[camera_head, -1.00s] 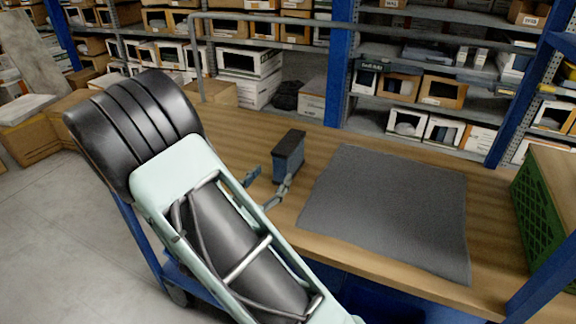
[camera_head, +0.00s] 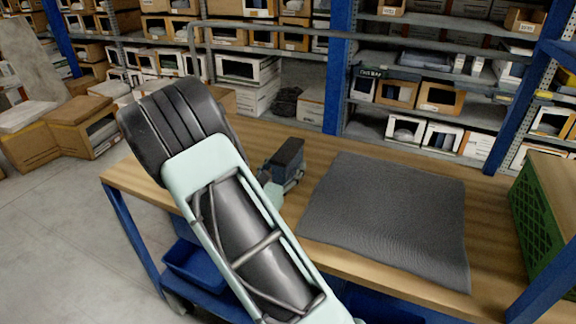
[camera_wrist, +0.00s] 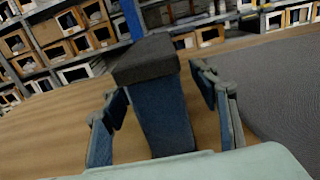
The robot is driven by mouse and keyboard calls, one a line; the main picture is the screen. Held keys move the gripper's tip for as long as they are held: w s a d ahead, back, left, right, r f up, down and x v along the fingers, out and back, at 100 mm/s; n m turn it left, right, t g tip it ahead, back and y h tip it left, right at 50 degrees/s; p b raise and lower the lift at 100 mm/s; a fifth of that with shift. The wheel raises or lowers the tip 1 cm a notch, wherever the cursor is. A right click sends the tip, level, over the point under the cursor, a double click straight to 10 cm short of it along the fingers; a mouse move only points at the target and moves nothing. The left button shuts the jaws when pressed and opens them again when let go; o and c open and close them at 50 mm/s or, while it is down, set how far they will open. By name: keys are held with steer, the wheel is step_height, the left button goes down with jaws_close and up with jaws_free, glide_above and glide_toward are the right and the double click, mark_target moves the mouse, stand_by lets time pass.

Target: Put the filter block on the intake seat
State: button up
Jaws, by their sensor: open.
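The block (camera_head: 288,158), which I take to be the filter block, has a dark cap and a blue-grey body and is on the wooden bench left of the grey mat. In the wrist view the block (camera_wrist: 160,110) rises between my fingers, its dark cap toward the top of the picture. My gripper (camera_wrist: 160,90) is open, with one finger on each side of the block. A gap shows at the right finger; contact at the left is unclear. In the head view my gripper (camera_head: 279,182) is partly hidden by my arm. I cannot identify an intake seat.
The grey mat (camera_head: 385,215) lies flat and bare on the bench (camera_head: 340,142). A green crate (camera_head: 538,225) stands at the bench's right end. A blue post (camera_head: 340,70) and shelves of boxes are behind. A blue bin (camera_head: 195,265) sits below on the left.

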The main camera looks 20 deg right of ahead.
steer(key=c, duration=1.4)
step_height(320, 180, up, 10)
steer(key=shift+f+p, duration=0.1)
steer(key=shift+p, duration=0.6)
steer(key=shift+c, duration=0.3)
steer(key=shift+a, duration=0.1)
